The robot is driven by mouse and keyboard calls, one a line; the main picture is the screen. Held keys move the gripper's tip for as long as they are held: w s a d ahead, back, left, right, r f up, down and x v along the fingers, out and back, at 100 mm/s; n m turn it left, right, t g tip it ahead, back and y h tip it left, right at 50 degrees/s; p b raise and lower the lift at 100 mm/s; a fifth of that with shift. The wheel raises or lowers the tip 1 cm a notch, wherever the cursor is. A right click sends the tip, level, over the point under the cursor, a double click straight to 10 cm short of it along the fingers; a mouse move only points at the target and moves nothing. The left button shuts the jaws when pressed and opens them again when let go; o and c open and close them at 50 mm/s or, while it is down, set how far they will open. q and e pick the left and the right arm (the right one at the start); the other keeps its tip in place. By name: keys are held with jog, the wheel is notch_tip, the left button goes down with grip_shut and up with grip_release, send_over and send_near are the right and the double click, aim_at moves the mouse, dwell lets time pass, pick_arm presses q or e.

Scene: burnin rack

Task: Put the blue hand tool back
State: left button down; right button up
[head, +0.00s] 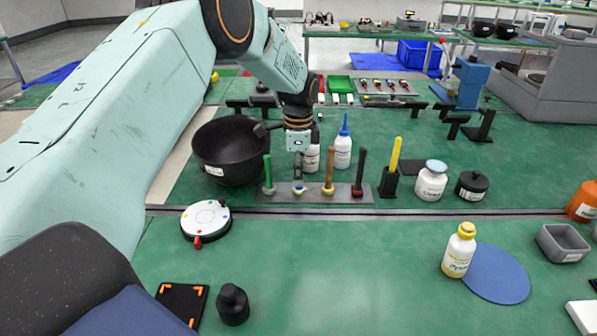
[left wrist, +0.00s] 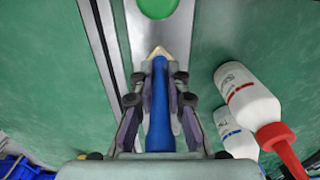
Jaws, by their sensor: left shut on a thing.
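My left gripper (head: 298,172) is shut on the blue hand tool and points down over the grey rack (head: 345,197). In the left wrist view the tool's blue handle (left wrist: 160,120) lies between the fingers, with a pale tip beyond them. In the head view the fingers hide most of the tool; its pale and blue lower end (head: 299,189) shows at the rack, between the green tool (head: 267,172) and the orange-brown tool (head: 329,168). I cannot tell whether it is seated or just above. A dark red tool (head: 359,172) stands at the right. My right gripper is out of view.
A black bowl (head: 225,165) stands close left of the gripper. A white bottle with a red cap (left wrist: 245,95) and a blue-capped bottle (head: 343,152) stand close behind the rack. A black holder (head: 388,183) stands at its right. The front mat is mostly clear.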

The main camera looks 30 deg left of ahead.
pick_arm(q)
jog(key=c, duration=1.3)
grip_release()
jog(key=shift+c, duration=0.2)
notch_tip(320, 180, up, 12)
jog(key=shift+r+p, duration=0.15)
jog(key=shift+p, duration=0.65)
